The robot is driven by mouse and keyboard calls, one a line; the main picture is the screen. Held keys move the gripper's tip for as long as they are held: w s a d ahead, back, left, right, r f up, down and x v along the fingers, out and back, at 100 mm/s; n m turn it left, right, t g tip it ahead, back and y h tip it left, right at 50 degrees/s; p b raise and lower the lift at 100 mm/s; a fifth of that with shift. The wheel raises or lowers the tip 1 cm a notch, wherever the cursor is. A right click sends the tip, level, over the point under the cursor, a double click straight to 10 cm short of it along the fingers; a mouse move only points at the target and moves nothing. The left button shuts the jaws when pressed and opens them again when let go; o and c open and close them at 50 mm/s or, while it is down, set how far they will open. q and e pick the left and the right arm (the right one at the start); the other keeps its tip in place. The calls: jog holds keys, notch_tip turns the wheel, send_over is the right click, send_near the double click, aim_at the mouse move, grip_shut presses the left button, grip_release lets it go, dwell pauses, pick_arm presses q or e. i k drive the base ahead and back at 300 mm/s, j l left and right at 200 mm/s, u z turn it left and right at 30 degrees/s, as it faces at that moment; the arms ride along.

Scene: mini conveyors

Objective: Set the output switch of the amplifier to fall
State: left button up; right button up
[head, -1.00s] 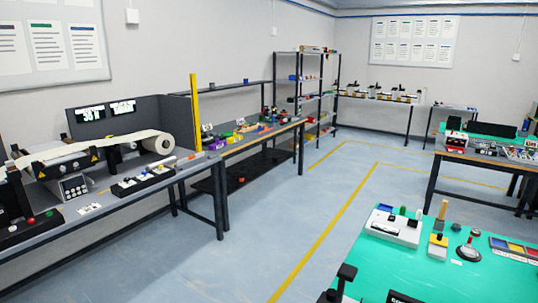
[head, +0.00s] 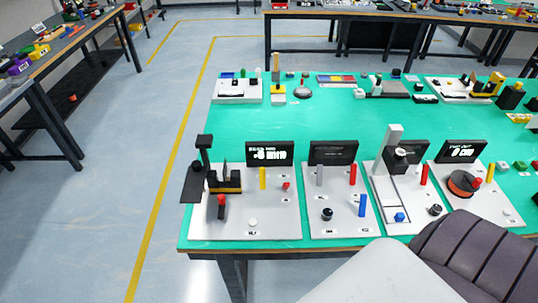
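The amplifier cannot be picked out for certain, because the labels are too small to read. Several grey instrument panels stand along the near edge of a green-topped bench in the head view. The left panel (head: 274,222) has a lit display (head: 269,154), a yellow lever (head: 263,178) and a dark lever with a red top (head: 221,206). The second panel (head: 340,222) has a dark display (head: 333,153), a grey lever (head: 320,175), a red lever (head: 352,174), a blue lever (head: 362,205) and a black knob (head: 327,214). Neither gripper is in view.
A third panel (head: 385,186) carries a tall grey post, and a fourth panel (head: 500,210) has a lit display. A large grey and dark ridged shape covers the lower right. The green bench top (head: 340,120) has clear room mid-left. Floor is free on the left.

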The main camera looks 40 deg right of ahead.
aim_at(319, 166)
jog(key=z, duration=1.55)
